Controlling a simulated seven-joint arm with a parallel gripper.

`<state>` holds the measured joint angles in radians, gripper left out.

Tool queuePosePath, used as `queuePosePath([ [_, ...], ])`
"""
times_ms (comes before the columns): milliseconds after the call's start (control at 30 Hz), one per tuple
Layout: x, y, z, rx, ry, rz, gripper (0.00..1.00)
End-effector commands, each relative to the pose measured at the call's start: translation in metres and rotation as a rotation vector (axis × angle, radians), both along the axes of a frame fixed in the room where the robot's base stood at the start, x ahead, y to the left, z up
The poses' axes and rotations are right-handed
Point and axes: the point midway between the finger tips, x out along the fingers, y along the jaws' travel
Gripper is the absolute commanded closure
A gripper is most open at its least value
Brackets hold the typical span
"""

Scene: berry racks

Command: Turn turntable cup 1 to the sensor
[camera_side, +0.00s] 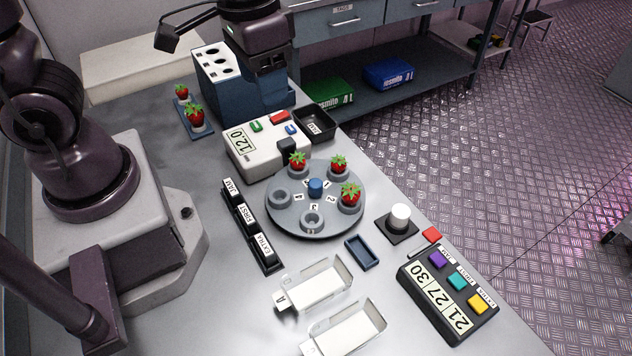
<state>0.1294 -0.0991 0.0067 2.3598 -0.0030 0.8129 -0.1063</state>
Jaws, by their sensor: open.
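The grey turntable (272,219) lies on the table with a blue knob (316,187) at its centre and numbered cups around it. The small label 1 appears to point at the upper-right cup (338,176), which holds a strawberry (339,163). The upper-left cup holds another strawberry (297,161) and sits beside a dark block (286,149), apparently the sensor, on the white meter. The right cup holds a third strawberry (350,193). The lower cup (312,220) and left cup (281,197) are empty. My gripper (270,64) is open, high behind the turntable near the blue rack; its fingertips are hard to make out.
The white meter (262,155) reads 12.0. The blue rack (217,77) and a black tray (315,123) stand behind. Labelled black holders (249,226) are left, white trays (318,282) in front, a white knob (400,217) and button panel (448,296) right.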

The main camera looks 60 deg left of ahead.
Motion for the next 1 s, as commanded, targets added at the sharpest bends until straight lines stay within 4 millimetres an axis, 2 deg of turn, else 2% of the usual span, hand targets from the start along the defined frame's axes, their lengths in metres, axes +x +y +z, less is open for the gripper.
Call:
queuePosePath([
  [33,0.007,-0.005,-0.018,0.005,0.048,0.014,0.46],
  [100,0.017,-0.011,-0.040,0.011,0.090,0.048,0.46],
  [300,0.040,-0.024,-0.092,0.027,0.145,0.170,0.46],
  [367,0.050,-0.026,-0.100,0.023,0.131,0.219,0.46],
  [433,0.063,-0.028,-0.097,0.006,0.081,0.285,0.46],
  [633,0.064,-0.028,-0.109,0.001,0.070,0.331,0.46],
  [767,0.063,-0.028,-0.132,0.002,0.074,0.329,0.46],
  [1000,0.063,-0.028,-0.183,0.002,0.074,0.329,0.46],
])
